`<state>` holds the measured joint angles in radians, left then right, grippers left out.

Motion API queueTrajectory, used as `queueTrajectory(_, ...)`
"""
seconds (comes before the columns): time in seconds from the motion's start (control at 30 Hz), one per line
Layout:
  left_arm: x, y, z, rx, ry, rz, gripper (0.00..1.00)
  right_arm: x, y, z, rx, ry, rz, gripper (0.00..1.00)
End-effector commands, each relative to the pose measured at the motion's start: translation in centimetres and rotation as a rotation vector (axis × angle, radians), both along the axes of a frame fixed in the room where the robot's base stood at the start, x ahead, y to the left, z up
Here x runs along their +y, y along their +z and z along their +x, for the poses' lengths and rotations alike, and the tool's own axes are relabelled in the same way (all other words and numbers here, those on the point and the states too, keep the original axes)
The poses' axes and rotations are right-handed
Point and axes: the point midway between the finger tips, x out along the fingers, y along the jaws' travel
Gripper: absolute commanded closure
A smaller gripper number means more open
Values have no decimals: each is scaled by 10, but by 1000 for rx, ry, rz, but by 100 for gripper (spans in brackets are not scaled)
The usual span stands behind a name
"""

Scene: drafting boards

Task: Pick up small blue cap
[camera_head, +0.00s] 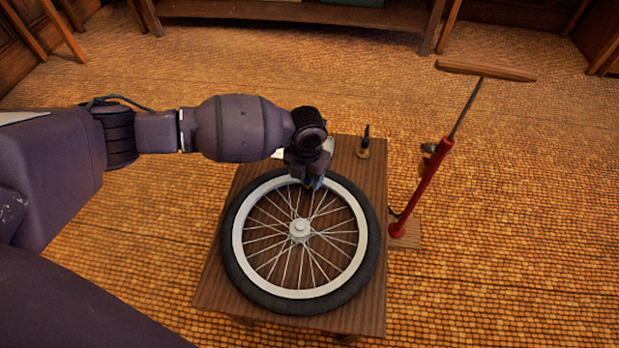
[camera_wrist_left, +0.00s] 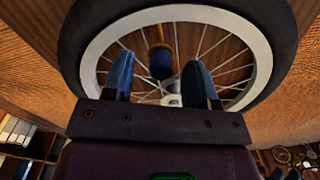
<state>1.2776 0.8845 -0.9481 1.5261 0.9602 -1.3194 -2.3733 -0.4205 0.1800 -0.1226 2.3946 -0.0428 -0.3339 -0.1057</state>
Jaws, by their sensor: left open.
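The small blue cap (camera_wrist_left: 160,62) shows in the left wrist view, at the end of a thin brass-coloured stem by the wheel's spokes. My left gripper (camera_wrist_left: 160,82) is open, with one blue-tipped finger on each side of the cap. The fingers do not appear to touch it. In the head view my left gripper (camera_head: 314,183) points down over the far rim of the wheel (camera_head: 238,236), and the cap is hidden there or too small to tell. The wheel has a black tyre and pale rim and lies flat on a wooden table (camera_head: 372,305). My right gripper is not in view.
A small brass piece with a black top (camera_head: 364,150) stands at the table's back right. A red floor pump (camera_head: 428,190) with a wooden handle stands right of the table. A wooden bench (camera_head: 300,12) is at the back. The woven floor around is mostly clear.

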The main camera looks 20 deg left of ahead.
Motion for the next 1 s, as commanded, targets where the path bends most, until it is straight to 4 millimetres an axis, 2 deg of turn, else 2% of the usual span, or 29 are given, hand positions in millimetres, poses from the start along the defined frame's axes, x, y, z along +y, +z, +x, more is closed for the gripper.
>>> queueTrajectory(0.03, 0, -5, 0, 2, 0, -1, 47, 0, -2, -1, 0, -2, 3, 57)
queueTrajectory(0.27, 0, -2, 2, -6, 0, -1, 47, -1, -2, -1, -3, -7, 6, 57)
queueTrajectory(0.6, 0, -3, 1, -5, 0, -1, 99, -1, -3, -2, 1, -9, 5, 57)
queueTrajectory(1.0, 0, -1, 1, -5, 0, -1, 100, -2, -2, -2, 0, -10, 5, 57)
